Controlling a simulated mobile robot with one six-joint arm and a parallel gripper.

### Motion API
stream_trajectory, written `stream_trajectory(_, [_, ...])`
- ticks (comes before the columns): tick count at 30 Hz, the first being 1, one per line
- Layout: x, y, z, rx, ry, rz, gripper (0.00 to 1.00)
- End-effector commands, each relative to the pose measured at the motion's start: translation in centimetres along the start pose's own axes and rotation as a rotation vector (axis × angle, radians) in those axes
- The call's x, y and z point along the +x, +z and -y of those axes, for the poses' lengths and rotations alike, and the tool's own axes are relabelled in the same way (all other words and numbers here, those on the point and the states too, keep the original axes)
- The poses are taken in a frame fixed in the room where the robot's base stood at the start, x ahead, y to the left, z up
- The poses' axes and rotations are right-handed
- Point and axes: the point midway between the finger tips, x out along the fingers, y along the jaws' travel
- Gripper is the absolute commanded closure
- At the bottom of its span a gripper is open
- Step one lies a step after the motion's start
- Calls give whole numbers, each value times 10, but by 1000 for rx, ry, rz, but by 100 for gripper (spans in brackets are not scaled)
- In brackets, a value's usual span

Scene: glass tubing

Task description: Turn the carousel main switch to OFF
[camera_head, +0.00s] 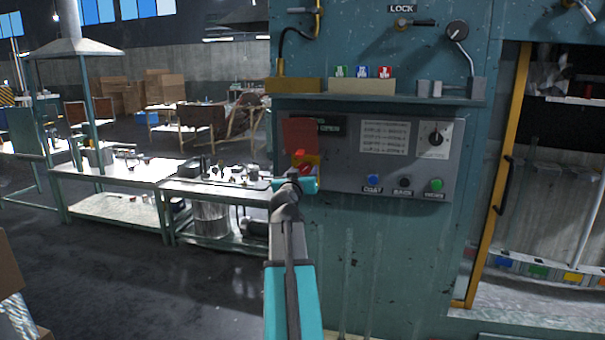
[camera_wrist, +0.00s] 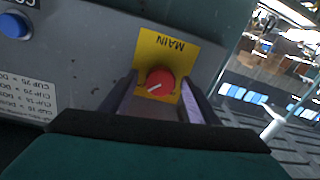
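The main switch is a red round knob (camera_wrist: 160,82) with a white pointer mark, on a yellow plate (camera_wrist: 165,52) marked MAIN. The wrist view shows the plate upside down, and the pointer slants to the lower left there. My gripper (camera_wrist: 158,90) is open, with one finger on each side of the knob and a gap at both sides. In the head view the red knob (camera_head: 301,156) shows just above my gripper (camera_head: 300,172), at the left end of the grey control panel (camera_head: 335,178). My wrist hides part of the yellow plate there.
Blue (camera_head: 373,179), black (camera_head: 405,181) and green (camera_head: 437,185) buttons sit along the panel's lower edge. A black selector knob (camera_head: 436,138) is at upper right. A shelf (camera_head: 380,98) juts out above the panel.

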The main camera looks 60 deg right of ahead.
Motion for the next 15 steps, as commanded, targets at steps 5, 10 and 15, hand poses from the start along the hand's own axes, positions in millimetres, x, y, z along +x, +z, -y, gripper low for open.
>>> stream_trajectory(5, [0, 0, 0, 0, 0, 0, 75])
stream_trajectory(10, [0, 0, 0, -1, 0, 1, 85])
stream_trajectory(15, [0, 0, 0, -13, 0, 2, 85])
